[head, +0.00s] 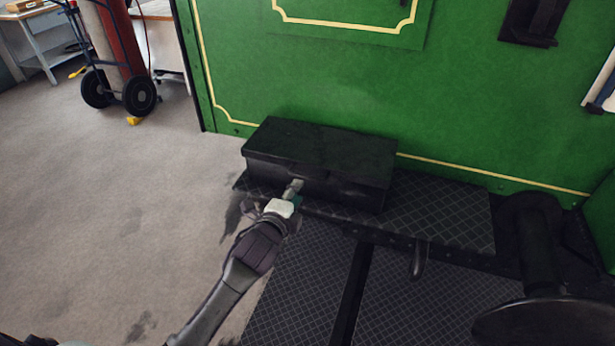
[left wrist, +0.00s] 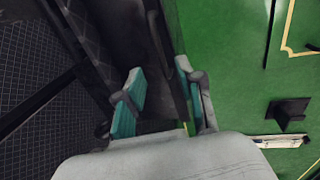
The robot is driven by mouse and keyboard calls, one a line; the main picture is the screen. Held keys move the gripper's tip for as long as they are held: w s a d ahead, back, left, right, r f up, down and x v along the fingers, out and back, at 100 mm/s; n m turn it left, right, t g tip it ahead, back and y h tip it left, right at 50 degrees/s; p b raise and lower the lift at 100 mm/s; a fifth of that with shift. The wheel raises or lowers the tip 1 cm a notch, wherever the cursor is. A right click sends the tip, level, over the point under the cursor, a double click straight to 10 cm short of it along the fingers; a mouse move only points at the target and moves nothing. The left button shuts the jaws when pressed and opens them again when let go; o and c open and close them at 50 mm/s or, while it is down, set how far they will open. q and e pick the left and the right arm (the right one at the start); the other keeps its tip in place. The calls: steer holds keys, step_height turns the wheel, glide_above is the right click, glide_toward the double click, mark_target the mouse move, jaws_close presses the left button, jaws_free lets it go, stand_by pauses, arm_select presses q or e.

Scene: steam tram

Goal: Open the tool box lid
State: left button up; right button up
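The black tool box (head: 335,150) sits on a dark checkered step against the green wall, and its lid (head: 325,143) lies shut. My left gripper (head: 293,190) is at the box's front face, just below the lid's front edge, left of the middle. In the left wrist view its two teal-padded fingers (left wrist: 163,98) stand apart. A dark edge of the box (left wrist: 172,60) runs in toward the gap between them. I cannot tell whether the fingers touch it. My right gripper is in neither view.
The green wall (head: 330,80) rises right behind the box. A checkered step (head: 440,210) extends to the right, with a round black pedestal (head: 545,320) at the lower right. A hand truck with a red cylinder (head: 115,45) stands back left. The grey floor (head: 120,200) at left is clear.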

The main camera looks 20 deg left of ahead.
mark_target(307, 178)
arm_select(q)
steer(key=x, duration=0.9)
steer(key=shift+d, duration=0.1)
jaws_close()
